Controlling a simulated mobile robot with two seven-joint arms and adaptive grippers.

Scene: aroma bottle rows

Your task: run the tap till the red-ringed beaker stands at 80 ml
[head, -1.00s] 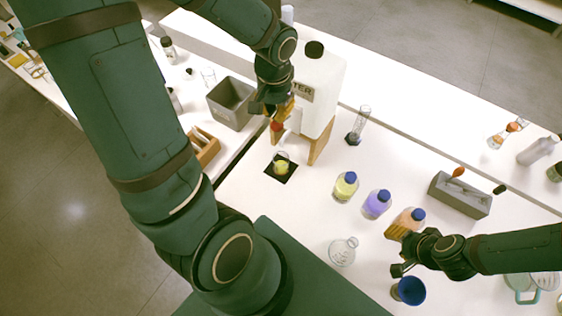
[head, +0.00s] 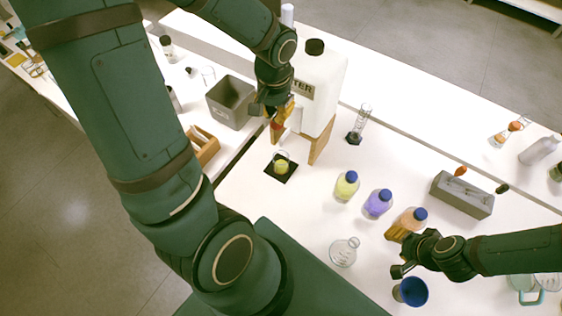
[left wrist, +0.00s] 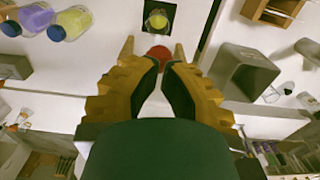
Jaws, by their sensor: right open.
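The white water dispenser (head: 320,75) stands on wooden legs at the table's back. Its red tap (head: 275,126) is on the front and shows in the left wrist view (left wrist: 158,53). A small beaker (head: 281,165) with yellow liquid stands below on a black square pad (head: 290,176); it also shows in the left wrist view (left wrist: 157,21). Its ring and marks are too small to read. My left gripper (head: 279,114) is at the tap, its tips close together on either side of it; contact is unclear. My right gripper (head: 394,254) is open near the orange bottle.
A clear flask (head: 343,252) and blue cup (head: 411,291) are nearer. A grey bin (head: 231,103) is left; a grey holder (head: 462,194) is right.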

